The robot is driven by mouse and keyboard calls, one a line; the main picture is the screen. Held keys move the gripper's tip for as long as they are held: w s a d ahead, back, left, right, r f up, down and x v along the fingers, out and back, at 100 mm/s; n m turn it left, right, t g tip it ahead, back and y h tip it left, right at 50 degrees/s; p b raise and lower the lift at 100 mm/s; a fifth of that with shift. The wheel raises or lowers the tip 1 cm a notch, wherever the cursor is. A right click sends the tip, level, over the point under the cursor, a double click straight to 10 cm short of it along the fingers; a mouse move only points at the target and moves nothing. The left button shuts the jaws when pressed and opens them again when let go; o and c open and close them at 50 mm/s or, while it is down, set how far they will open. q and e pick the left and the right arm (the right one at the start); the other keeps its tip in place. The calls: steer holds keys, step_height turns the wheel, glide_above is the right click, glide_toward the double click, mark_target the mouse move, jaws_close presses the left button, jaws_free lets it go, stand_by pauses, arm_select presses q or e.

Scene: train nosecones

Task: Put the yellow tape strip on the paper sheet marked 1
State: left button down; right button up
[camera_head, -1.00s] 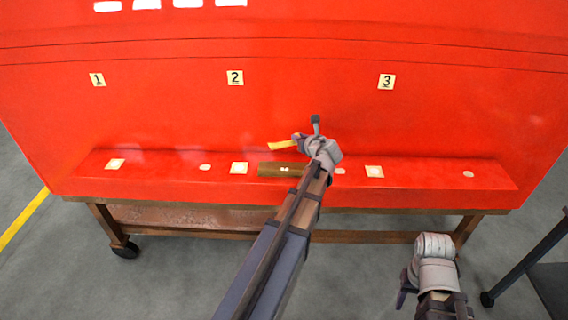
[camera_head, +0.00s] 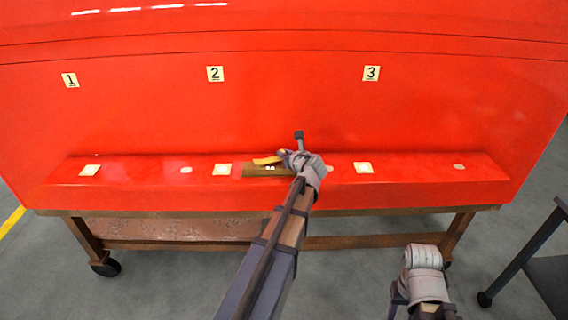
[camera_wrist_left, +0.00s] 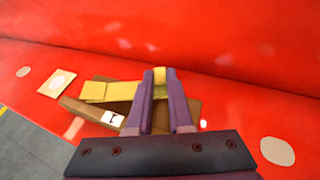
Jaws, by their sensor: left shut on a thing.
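My left gripper (camera_head: 283,156) is shut on a yellow tape strip (camera_head: 267,160), above the red ledge near its middle. In the left wrist view, the gripper (camera_wrist_left: 160,85) has yellow between its fingertips, and the strip (camera_wrist_left: 110,91) extends to the left, over a brown block. The card marked 1 (camera_head: 70,80) is on the red wall at the far left. A pale sheet (camera_head: 89,170) lies on the ledge below it. The strip is well to the right of both. My right gripper (camera_head: 397,296) hangs low in front of the cart; its fingers are unclear.
The brown block (camera_head: 255,171) with a small white label lies on the ledge (camera_head: 135,175). Pale sheets (camera_head: 222,169) and (camera_head: 363,168) lie below the cards marked 2 (camera_head: 215,73) and 3 (camera_head: 371,73). A dark stand (camera_head: 540,265) is at right. The ledge's left part is largely clear.

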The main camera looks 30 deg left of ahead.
arm_select(q)
steer(key=shift+f+b, duration=0.6)
steer(key=shift+f, duration=0.5)
arm_select(e)
steer(key=shift+f, duration=1.05)
arm_select(q)
steer(key=shift+f, duration=0.1)
arm_select(e)
steer(key=shift+f, duration=0.15)
arm_select(q)
steer(key=shift+f, duration=0.15)
steer(key=c, duration=0.8)
jaws_free()
steer(key=shift+c, duration=0.2)
arm_select(e)
steer(key=shift+f, duration=0.1)
arm_select(q)
steer(key=shift+r, duration=0.4)
steer(key=p+v, duration=0.4)
steer(key=v, duration=0.8)
steer(key=shift+p, duration=0.35)
arm_select(e)
step_height(320, 180, up, 5)
steer(key=shift+r, duration=0.1)
arm_select(q)
steer(key=shift+f, duration=0.1)
